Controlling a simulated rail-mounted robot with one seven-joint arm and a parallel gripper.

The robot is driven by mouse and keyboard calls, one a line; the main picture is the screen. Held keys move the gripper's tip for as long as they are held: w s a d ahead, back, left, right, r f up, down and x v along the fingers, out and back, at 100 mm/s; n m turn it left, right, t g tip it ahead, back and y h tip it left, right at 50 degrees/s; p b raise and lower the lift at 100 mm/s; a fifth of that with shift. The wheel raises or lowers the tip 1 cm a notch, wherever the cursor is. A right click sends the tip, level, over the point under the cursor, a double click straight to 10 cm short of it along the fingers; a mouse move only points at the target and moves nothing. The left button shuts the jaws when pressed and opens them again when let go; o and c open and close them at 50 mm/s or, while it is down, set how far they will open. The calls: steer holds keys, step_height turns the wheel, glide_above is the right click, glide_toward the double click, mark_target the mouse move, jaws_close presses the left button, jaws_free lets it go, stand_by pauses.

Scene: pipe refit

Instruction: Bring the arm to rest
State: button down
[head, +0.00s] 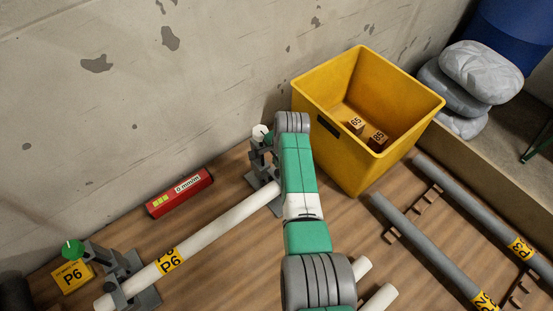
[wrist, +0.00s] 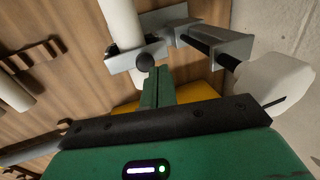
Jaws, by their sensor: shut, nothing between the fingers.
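My arm (head: 301,180) reaches up the middle of the head view, its end beside the right-hand clamp (head: 262,165); the fingers are hidden there. In the wrist view my gripper (wrist: 158,82) shows two green fingers shut together, with nothing between them. The fingertips are close to a dark round knob on the grey clamp (wrist: 190,38); I cannot tell whether they touch. A white pipe (wrist: 122,28) runs through that clamp. In the head view the white pipe labelled P6 (head: 222,225) lies across the right-hand clamp and the left-hand clamp (head: 125,272).
A yellow bin (head: 402,140) holding blocks stands just right of my arm. A red level gauge (head: 179,193) lies near the wall. Grey pipes (head: 425,245) rest on wooden supports at right. White pipe ends (head: 378,298) show beside my arm. Grey sacks (head: 480,75) are stacked behind.

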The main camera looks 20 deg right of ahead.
steer(key=p+v, duration=0.1)
steer(key=v, duration=0.4)
steer(key=shift+r+p, duration=0.15)
steer(key=shift+p, duration=0.2)
